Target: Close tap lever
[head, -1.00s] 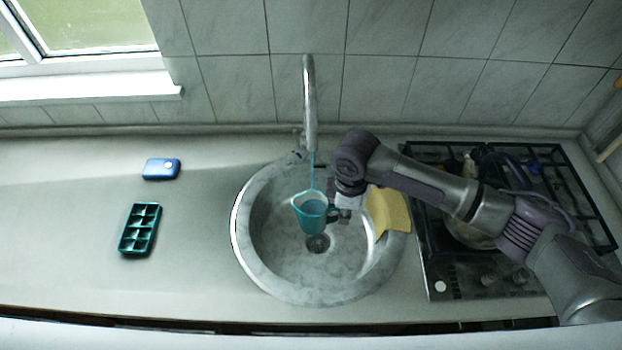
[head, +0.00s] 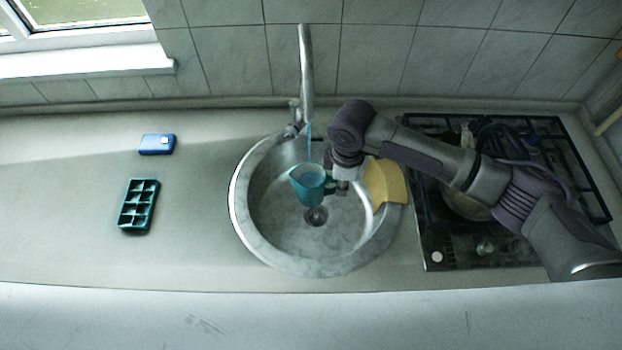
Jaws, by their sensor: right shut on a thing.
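The tap (head: 306,75) stands behind the round sink (head: 243,222), its spout pointing down. A small lever (head: 293,128) shows at the left of its base, partly dark and small. A thin blue stream of water (head: 309,145) runs from the spout into a teal jug (head: 309,188). The jug is upright above the sink drain, with pale liquid inside. My right gripper (head: 338,180) comes in from the right and is shut on the jug at its right side; its fingers are partly hidden by the wrist. My left gripper is not in view.
A yellow cloth or sponge (head: 384,184) lies on the sink's right rim. A gas hob (head: 440,245) with a pan is at the right, under my right arm. A blue box (head: 157,144) and a teal ice tray (head: 138,205) lie on the left counter, which is otherwise clear.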

